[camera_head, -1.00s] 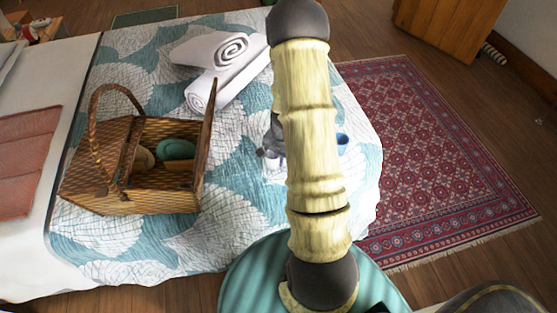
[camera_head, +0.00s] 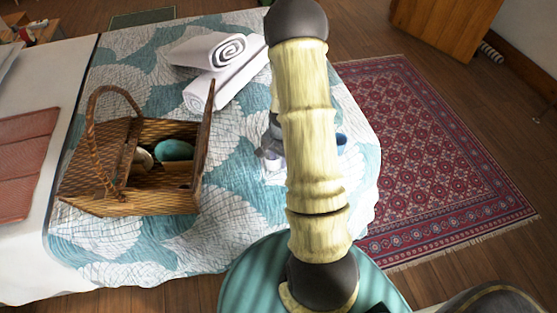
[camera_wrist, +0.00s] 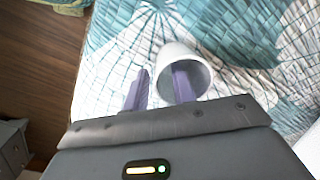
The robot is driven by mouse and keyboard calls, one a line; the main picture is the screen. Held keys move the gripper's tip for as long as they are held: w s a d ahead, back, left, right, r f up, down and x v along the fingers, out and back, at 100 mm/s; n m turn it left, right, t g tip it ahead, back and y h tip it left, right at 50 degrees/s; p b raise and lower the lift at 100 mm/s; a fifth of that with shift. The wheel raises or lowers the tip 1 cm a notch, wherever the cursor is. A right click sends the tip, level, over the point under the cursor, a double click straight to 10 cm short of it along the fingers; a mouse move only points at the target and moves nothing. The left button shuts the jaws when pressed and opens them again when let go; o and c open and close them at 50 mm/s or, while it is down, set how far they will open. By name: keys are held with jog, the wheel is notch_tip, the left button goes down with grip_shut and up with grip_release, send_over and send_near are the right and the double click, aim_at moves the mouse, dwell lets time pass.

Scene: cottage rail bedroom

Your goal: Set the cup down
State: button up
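The cup (camera_wrist: 190,62) is pale outside with a grey inside, and shows in the wrist view on the patterned bedspread, its mouth towards my camera. My gripper (camera_wrist: 160,88) has its two purple fingers apart. One finger is inside the cup's mouth and the other is outside its left wall, with a gap showing between finger and wall. In the head view, my arm hides most of this spot. My gripper (camera_head: 271,150) shows partly left of the arm, and a small blue piece (camera_head: 341,143), perhaps the cup, shows right of it.
A wicker basket (camera_head: 130,200) with a raised lid and dishes inside stands on the teal-and-white bedspread (camera_head: 235,210) to the left. Rolled white towels (camera_head: 215,65) lie behind. The bed's edge is close on the right, with a red rug (camera_head: 440,150) on the floor beyond.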

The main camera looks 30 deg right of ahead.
notch_tip(320, 180, up, 11)
jog(key=p, duration=0.1)
jog(key=shift+s+d+r, duration=0.2)
jog(key=shift+s+d, duration=0.05)
jog(key=shift+s, duration=0.1)
dwell(0.3)
jog(key=s+a+r+n+t, duration=0.1)
jog(key=s+a+r+n, duration=0.3)
jog(key=a+r+n, duration=0.1)
jog(key=s+a+r+n+t, duration=0.1)
jog(key=s+a+r+n, duration=0.4)
jog(key=a, duration=0.5)
jog(key=shift+s+a+n, duration=0.25)
jog(key=shift+s+n, duration=0.05)
jog(key=shift+n, duration=0.9)
jog(key=shift+w, duration=0.1)
